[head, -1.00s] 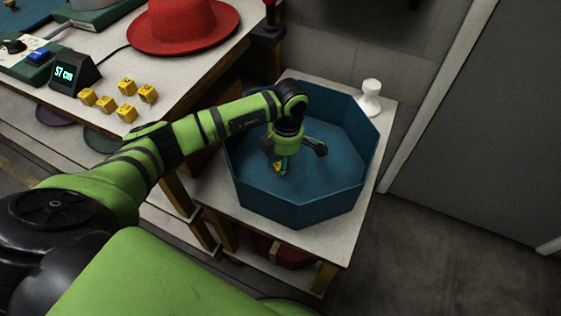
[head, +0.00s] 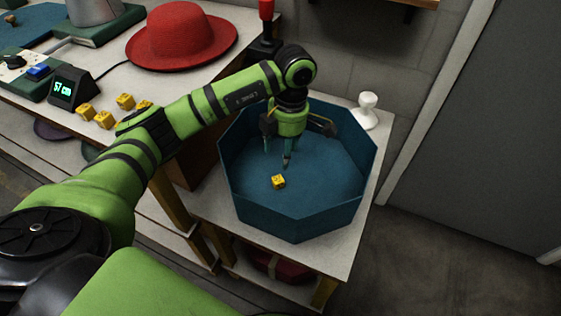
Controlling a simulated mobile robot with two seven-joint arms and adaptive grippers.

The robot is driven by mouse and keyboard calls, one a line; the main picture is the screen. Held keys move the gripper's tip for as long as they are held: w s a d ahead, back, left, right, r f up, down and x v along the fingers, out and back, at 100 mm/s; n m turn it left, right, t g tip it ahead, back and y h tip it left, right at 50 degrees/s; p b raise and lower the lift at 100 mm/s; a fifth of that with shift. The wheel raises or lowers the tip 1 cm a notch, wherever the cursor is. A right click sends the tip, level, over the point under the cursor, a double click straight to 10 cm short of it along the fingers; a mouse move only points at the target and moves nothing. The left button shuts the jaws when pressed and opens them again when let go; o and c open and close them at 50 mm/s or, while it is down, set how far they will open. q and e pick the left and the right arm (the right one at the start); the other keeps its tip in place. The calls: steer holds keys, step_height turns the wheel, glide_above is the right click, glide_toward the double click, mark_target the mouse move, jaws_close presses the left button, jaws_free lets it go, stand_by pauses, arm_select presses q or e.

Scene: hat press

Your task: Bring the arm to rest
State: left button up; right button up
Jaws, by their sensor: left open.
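My left arm reaches in from the left, over the worktable's corner. My left gripper (head: 277,155) is open and points down over the blue octagonal tray (head: 297,217). A yellow die (head: 279,181) lies on the tray's floor, just in front of the gripper and apart from its fingers. Nothing shows between the fingers. My right gripper is not in view.
On the worktable to the left are a red hat (head: 182,37), several yellow dice (head: 104,119) and a display reading 57 cm (head: 72,88). A red-topped lever (head: 266,12) stands behind my arm. A white stand (head: 367,110) is behind the tray. The right-hand floor is clear.

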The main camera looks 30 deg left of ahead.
arm_select(q)
steer(key=shift+r, duration=0.8)
